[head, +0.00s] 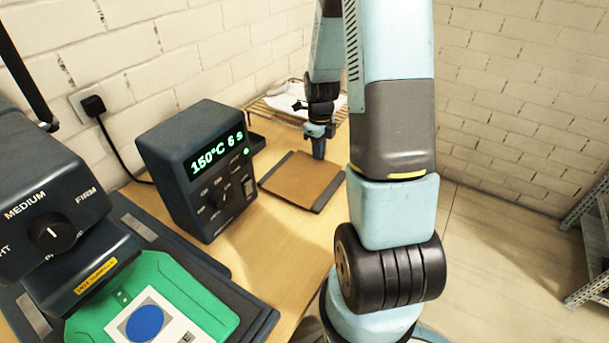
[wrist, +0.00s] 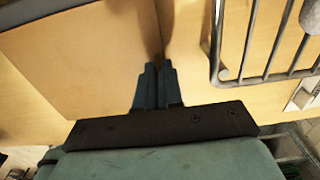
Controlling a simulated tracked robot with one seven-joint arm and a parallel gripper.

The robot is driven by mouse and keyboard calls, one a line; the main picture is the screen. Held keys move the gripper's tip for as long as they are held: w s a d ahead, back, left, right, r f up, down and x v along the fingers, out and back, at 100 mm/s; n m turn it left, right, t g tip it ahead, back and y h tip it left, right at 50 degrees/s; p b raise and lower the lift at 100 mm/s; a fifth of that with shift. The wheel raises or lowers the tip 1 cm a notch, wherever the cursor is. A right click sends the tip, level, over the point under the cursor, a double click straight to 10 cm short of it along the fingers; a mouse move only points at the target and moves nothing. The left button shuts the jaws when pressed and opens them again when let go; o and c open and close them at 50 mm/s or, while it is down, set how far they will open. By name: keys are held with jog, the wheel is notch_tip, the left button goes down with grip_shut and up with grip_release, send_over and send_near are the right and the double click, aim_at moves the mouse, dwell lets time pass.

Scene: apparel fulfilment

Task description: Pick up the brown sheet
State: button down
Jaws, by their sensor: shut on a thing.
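The brown sheet (head: 300,177) is flat and rectangular, with dark strips along two of its sides, over the wooden bench beyond the control box. In the wrist view the sheet (wrist: 75,60) fills the upper left. My gripper (head: 319,155) points down at the sheet's far edge. In the wrist view my gripper's fingers (wrist: 159,65) are nearly together at the sheet's right edge, shut on it. The pinched part is hidden between the fingers. I cannot tell whether the sheet is clear of the bench.
A wire rack (head: 275,110) with white cloth (head: 310,97) stands behind my gripper; its bars (wrist: 262,72) are close on the right in the wrist view. Bare bench (head: 280,245) lies in front.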

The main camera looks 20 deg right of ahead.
dwell(0.3)
jog(key=shift+r, duration=0.55)
notch_tip(320, 180, up, 2)
jog(key=shift+r, duration=0.2)
jog(key=s+a+r, duration=0.5)
jog(key=s+r, duration=0.4)
jog(key=s, duration=0.4)
jog(key=shift+r, duration=0.25)
